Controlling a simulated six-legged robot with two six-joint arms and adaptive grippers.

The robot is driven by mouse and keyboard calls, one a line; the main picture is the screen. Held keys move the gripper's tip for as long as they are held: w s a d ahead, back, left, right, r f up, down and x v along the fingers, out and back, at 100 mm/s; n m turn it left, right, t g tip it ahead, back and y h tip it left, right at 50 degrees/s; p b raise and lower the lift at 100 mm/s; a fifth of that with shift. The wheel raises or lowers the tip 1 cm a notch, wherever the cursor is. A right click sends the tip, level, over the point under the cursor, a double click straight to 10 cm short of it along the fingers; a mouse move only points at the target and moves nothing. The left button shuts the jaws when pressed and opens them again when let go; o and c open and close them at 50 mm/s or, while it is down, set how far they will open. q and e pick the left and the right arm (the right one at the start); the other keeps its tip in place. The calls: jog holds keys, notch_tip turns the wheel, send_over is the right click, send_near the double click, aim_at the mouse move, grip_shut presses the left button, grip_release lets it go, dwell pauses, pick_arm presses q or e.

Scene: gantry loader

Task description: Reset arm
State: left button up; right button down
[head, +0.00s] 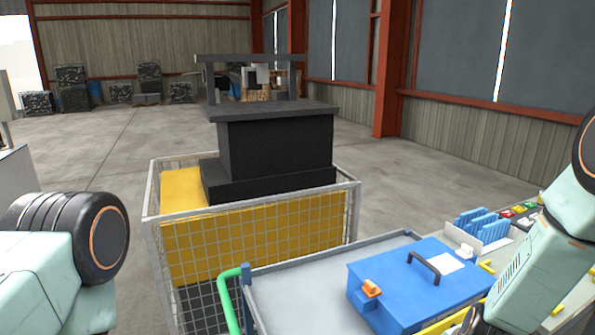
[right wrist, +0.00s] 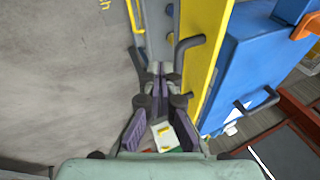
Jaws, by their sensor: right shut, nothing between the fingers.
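My right arm enters at the right of the head view, but its gripper does not show there. In the right wrist view my right gripper (right wrist: 157,72) is shut, with its fingertips together and nothing between them. It is beside a yellow strip (right wrist: 205,60) and a blue toolbox (right wrist: 262,55). I cannot tell whether it touches anything. My left arm's links show at the lower left of the head view; the left gripper is out of the frame.
The blue toolbox (head: 420,280), with a dark handle and orange latch (head: 371,288), sits on a grey cart (head: 290,290) with a green handle (head: 225,300). Blue parts (head: 482,226) stand behind it. Open floor lies left.

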pick_arm(q)
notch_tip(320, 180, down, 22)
jog(key=b, duration=2)
pick_arm(e)
jog(key=s+a+f+n+g, duration=0.2)
jog(key=s+f+n, duration=0.5)
jog(key=s+f, duration=0.8)
jog(key=s+a+f+n+g, duration=0.3)
jog(key=s+a+f+n, duration=0.2)
jog(key=s+f, duration=1)
jog(key=s+n, duration=0.1)
jog(key=n, duration=0.1)
jog(key=shift+a+n+y, duration=0.3)
jog(key=shift+y, duration=0.1)
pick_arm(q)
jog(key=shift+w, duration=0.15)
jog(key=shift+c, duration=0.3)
pick_arm(e)
jog(key=shift+f, duration=0.1)
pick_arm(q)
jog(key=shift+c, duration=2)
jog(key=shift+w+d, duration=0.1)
pick_arm(e)
jog(key=shift+s+d, duration=0.15)
